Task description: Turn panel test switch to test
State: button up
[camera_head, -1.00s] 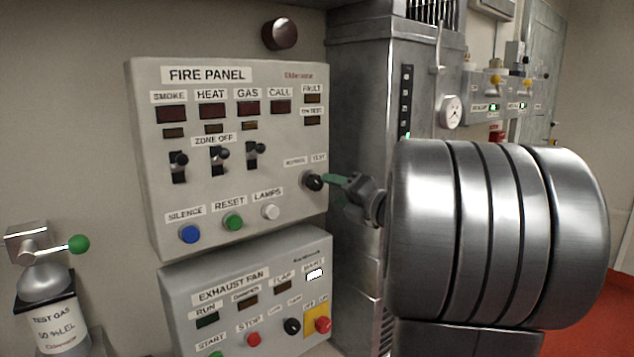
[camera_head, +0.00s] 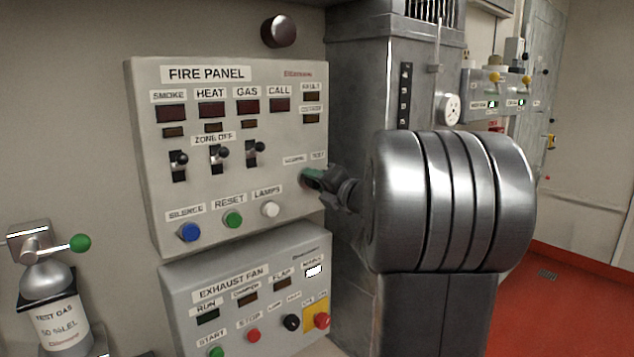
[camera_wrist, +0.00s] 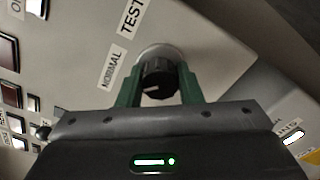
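The test switch is a black rotary knob (camera_wrist: 158,78) on the lower right of the fire panel (camera_head: 140,130). Its labels NORMAL (camera_wrist: 112,70) and TEST (camera_wrist: 132,16) show in the wrist view. A short white mark on the knob points left in that view, roughly toward the NORMAL side. My gripper (camera_head: 312,180) is at the knob and hides it in the head view. In the wrist view its green fingers (camera_wrist: 160,82) stand on either side of the knob, spread apart. Whether they touch it is hard to tell.
Zone switches (camera_head: 219,155) and a white lamps button (camera_head: 270,209) are left of the gripper. The exhaust fan panel (camera_head: 180,310) is below. A grey metal cabinet (camera_head: 350,100) stands right behind my arm. A test gas bottle (camera_head: 58,318) is at lower left.

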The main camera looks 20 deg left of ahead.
jog(key=shift+m, duration=0.3)
jog(key=shift+c, duration=0.3)
jog(key=m+p, duration=0.1)
jog(key=m, duration=0.2)
jog(key=shift+r+m+p, duration=0.1)
jog(key=shift+m+p, duration=0.3)
jog(key=m+p, duration=0.2)
jog(key=m, duration=0.2)
jog(key=shift+m, duration=0.3)
jog(key=m+p, duration=0.3)
jog(key=m, duration=0.2)
jog(key=shift+m+p, duration=0.85)
jog(key=shift+m, duration=0.95)
jog(key=shift+f+m, duration=0.2)
jog(key=shift+m, duration=0.1)
jog(key=o, duration=1)
jog(key=shift+c, duration=0.2)
jog(key=shift+d, duration=0.1)
